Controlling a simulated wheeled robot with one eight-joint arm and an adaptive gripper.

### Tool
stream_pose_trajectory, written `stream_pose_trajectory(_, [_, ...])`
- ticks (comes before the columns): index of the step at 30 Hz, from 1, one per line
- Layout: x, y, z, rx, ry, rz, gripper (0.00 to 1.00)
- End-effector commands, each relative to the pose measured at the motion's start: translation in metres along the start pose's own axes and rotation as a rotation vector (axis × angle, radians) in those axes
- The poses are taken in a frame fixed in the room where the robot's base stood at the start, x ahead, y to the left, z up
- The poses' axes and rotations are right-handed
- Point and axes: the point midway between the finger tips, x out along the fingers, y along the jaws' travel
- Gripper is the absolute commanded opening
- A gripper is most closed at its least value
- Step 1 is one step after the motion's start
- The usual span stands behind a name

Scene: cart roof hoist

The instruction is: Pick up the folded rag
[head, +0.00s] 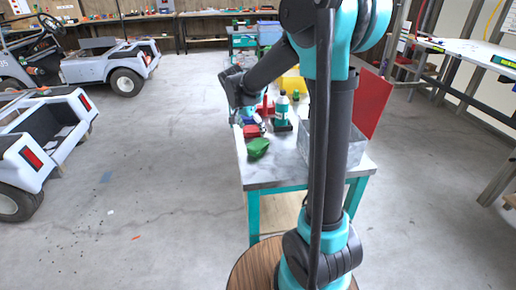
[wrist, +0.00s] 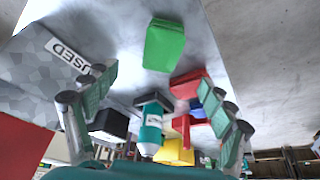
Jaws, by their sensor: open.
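A green folded cloth (head: 258,148), which looks like the folded rag, lies on the pale tabletop near its front left edge. In the wrist view the green cloth (wrist: 165,45) lies flat at the top middle, beyond the fingertips and clear of them. My gripper (wrist: 158,80) is open, with nothing between its fingers. In the head view my gripper (head: 242,112) is over the table's left side, behind the green cloth and partly hidden by my arm.
A teal bottle (wrist: 150,132) stands near a red item (wrist: 187,82) and a blue item (wrist: 198,115). A grey bin (wrist: 30,75) marked "USED" stands beside the cloth. The table (head: 275,176) has bare room at its front. Carts (head: 45,140) stand left.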

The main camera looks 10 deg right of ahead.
Motion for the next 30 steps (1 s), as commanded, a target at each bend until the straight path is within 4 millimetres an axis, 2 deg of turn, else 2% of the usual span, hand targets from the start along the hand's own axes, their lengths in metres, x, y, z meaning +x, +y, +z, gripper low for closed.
stream_pose_trajectory(3, [0.025,-0.001,0.0,0.001,0.0,0.0,0.83])
stream_pose_trajectory(7, [0.045,0.0,0.0,0.001,0.0,0.0,0.83])
stream_pose_trajectory(16, [0.065,-0.001,0.0,-0.001,-0.001,0.0,0.83])
stream_pose_trajectory(24, [0.101,-0.004,-0.001,0.0,-0.001,0.0,0.83])
stream_pose_trajectory(30, [0.111,-0.004,-0.001,-0.001,-0.001,0.0,0.83])
